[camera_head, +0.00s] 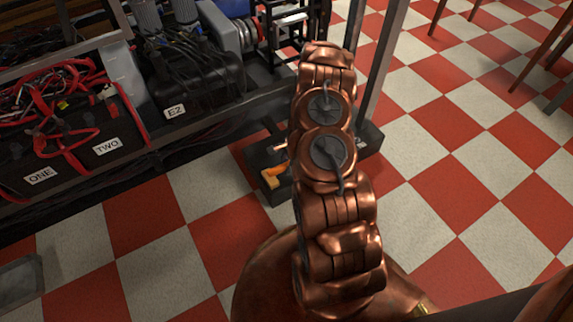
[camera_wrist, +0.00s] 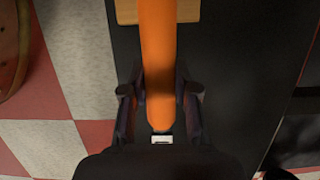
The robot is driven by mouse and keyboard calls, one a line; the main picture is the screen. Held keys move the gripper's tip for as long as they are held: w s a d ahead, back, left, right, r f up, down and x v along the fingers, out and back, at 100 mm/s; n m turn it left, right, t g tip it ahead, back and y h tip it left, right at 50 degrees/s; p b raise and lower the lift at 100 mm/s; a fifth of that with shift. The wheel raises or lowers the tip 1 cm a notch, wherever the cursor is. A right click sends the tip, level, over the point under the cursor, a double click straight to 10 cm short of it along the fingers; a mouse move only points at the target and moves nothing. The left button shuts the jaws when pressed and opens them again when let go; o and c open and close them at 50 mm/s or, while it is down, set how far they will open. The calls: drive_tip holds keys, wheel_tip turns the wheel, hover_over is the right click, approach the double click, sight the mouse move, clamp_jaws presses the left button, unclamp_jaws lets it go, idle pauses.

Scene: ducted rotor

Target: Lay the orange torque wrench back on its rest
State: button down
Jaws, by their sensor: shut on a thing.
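The orange torque wrench (camera_wrist: 158,60) shows in the wrist view as a long rounded orange bar running from the top edge down between the fingers. My gripper (camera_wrist: 160,92) is shut on it, one dark finger on each side. The bar's far end is out of view. A tan block (camera_wrist: 185,11), possibly part of the rest, lies behind the bar at the top, over a black surface (camera_wrist: 235,70). I cannot tell whether the bar touches it. In the head view my arm hides the gripper. A small yellow-orange piece (camera_head: 270,179) shows at the black platform (camera_head: 262,158); I cannot tell which part it is.
A rack at the left holds black boxes labelled ONE (camera_head: 40,177) and TWO (camera_head: 107,146), red cables (camera_head: 62,110) and a black case marked E2 (camera_head: 195,85). A metal post (camera_head: 375,60) stands beside my arm. The checkered floor (camera_head: 450,150) is open at the right.

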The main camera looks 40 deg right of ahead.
drive_tip(key=shift+f, duration=0.25)
drive_tip(key=c, duration=0.8)
unclamp_jaws()
drive_tip(key=shift+r, duration=0.15)
drive_tip(key=v, duration=1.1)
drive_tip(key=shift+s+d+r, duration=0.1)
drive_tip(key=shift+d+r, duration=0.05)
drive_tip(key=shift+r, duration=0.2)
drive_tip(key=shift+r, duration=0.1)
